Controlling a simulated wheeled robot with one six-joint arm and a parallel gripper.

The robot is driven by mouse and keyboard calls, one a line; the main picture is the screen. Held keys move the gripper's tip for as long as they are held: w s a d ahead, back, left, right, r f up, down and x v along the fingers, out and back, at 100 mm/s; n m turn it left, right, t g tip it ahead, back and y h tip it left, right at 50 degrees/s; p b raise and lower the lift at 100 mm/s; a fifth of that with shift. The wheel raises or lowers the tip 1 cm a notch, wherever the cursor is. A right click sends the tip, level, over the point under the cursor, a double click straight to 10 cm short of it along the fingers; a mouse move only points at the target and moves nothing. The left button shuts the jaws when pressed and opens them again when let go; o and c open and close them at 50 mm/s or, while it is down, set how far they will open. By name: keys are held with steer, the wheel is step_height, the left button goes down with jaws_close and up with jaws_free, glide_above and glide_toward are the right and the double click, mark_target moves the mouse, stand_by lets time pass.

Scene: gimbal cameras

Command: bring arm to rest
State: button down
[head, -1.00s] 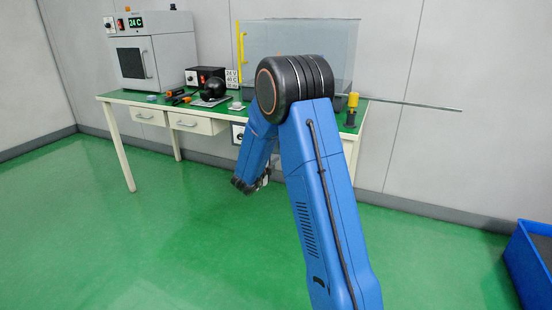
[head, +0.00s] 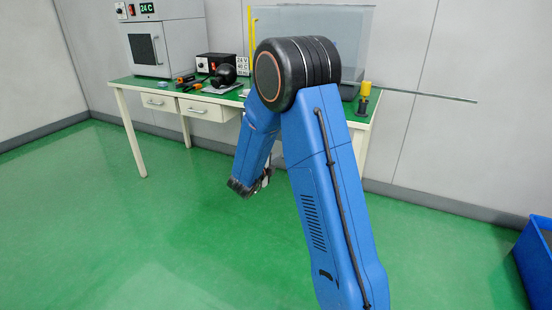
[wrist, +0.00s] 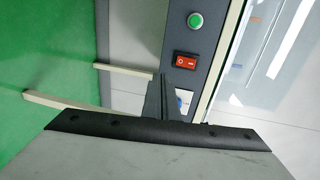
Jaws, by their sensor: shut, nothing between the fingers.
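My blue arm (head: 325,190) rises to a black elbow joint (head: 290,72) and folds down on the far side, in front of the workbench. In the head view its lower end hangs in front of the bench, and my gripper cannot be made out there. In the wrist view my gripper (wrist: 160,80) shows as dark fingers, shut and empty. Behind them is a dark grey panel (wrist: 180,20) with a green button (wrist: 195,20) and a red switch (wrist: 187,64). I cannot tell whether the fingers are clear of it.
The green-topped workbench (head: 125,82) carries a grey oven (head: 166,45), a power unit (head: 216,66), a black ball-shaped device (head: 226,74), a clear enclosure (head: 355,35) and a yellow-topped part (head: 365,90). A blue bin (head: 535,258) stands at right. The green floor (head: 150,235) at left is clear.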

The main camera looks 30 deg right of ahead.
steer(key=s+a+r+n+t+y, duration=0.2)
steer(key=a+r+n+t+y, duration=0.1)
steer(key=a+r+n+y, duration=0.45)
steer(key=s+a+r+n+g+y, duration=0.1)
steer(key=s+a+r+n+y, duration=0.45)
steer(key=s+a+n, duration=0.45)
steer(key=s+d+f+n+g, duration=0.1)
steer(key=s+n+g, duration=0.2)
steer(key=s, duration=1.4)
steer(key=s+d+f+n+g, duration=0.1)
steer(key=s+n+g, duration=0.3)
steer(key=s, duration=1.4)
steer(key=n, duration=0.4)
steer(key=shift+d+f, duration=0.25)
steer(key=shift+f, duration=0.05)
